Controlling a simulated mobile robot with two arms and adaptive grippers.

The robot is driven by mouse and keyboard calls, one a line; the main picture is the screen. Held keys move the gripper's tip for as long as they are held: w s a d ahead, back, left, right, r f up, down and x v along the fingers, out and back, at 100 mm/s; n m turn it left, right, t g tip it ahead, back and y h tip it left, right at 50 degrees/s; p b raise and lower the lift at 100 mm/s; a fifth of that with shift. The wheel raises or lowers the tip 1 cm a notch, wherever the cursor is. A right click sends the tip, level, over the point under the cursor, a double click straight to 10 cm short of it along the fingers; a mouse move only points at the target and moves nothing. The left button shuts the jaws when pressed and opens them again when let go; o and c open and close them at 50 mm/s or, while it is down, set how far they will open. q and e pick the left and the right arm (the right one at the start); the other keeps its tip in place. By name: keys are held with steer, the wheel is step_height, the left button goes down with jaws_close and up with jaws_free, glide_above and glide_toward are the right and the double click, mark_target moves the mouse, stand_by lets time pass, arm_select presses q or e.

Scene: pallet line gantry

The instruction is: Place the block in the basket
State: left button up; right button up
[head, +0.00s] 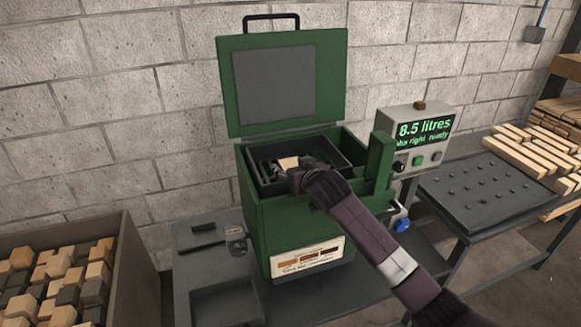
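A pale wooden block (288,162) shows inside the outline of the dark basket (345,163), which sits in the open top of the green machine (262,228). My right gripper (289,172) reaches in from the lower right over the basket's front wall, right at the block. The gripper and wrist hide the block's near side and part of the basket. The fingers are too small and dark to tell whether they are closed on the block, or whether the block touches the basket floor. My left gripper is out of view.
The machine's lid (335,80) stands raised. A control box (420,140) reads "8.5 litres" and "right ready". A bin of mixed blocks (130,250) is at lower left. A dark table (480,195) with wooden strips (515,155) is at right. A small tray (225,300) sits low in front.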

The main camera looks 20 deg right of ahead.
steer(key=shift+o, duration=0.4)
steer(key=shift+r, duration=0.1)
steer(key=shift+s, duration=0.1)
steer(key=shift+s+r, duration=0.1)
steer(key=shift+s, duration=0.2)
steer(key=shift+b+v, duration=1.15)
steer(key=shift+v, duration=4.45)
